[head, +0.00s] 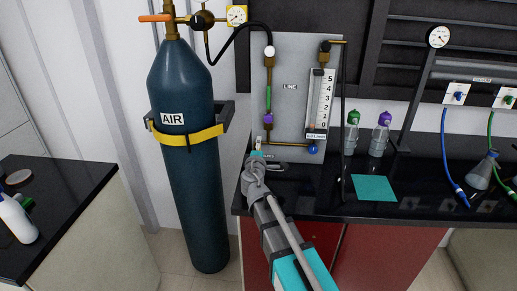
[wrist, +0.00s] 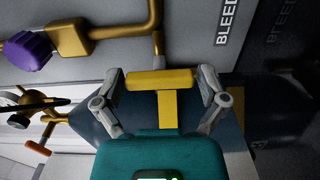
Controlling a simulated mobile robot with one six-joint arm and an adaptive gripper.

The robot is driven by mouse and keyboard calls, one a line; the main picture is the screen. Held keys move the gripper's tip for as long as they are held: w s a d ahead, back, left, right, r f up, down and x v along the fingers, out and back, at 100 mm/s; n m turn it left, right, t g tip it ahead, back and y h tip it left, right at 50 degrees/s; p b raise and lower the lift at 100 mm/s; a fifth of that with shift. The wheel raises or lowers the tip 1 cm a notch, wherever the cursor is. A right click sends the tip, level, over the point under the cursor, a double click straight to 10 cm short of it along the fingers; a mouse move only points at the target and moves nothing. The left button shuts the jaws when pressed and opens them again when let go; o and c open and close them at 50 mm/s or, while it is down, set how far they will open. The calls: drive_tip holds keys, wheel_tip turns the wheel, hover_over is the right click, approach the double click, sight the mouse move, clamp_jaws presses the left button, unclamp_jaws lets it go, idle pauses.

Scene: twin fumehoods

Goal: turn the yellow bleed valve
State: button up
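The yellow bleed valve shows in the wrist view as a T-shaped handle (wrist: 160,80) at the end of a brass pipe. Its crossbar lies level in that picture and its stem points down toward my gripper. My gripper (wrist: 161,84) has one grey finger at each end of the crossbar. The fingers are spread wide, and I cannot tell whether they touch the bar. In the head view my gripper (head: 257,160) is at the lower left corner of the grey panel (head: 287,120) and largely covers the valve.
The blue air cylinder (head: 190,190) with a yellow strap stands close left of my arm. The flowmeter (head: 319,105), purple knob (head: 268,118) and blue knob (head: 312,149) are on the panel. Two capped bottles (head: 379,138) and a teal mat (head: 373,188) are on the black bench.

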idle(0.4)
drive_tip(key=shift+s+a, duration=0.2)
drive_tip(key=shift+s, duration=5.85)
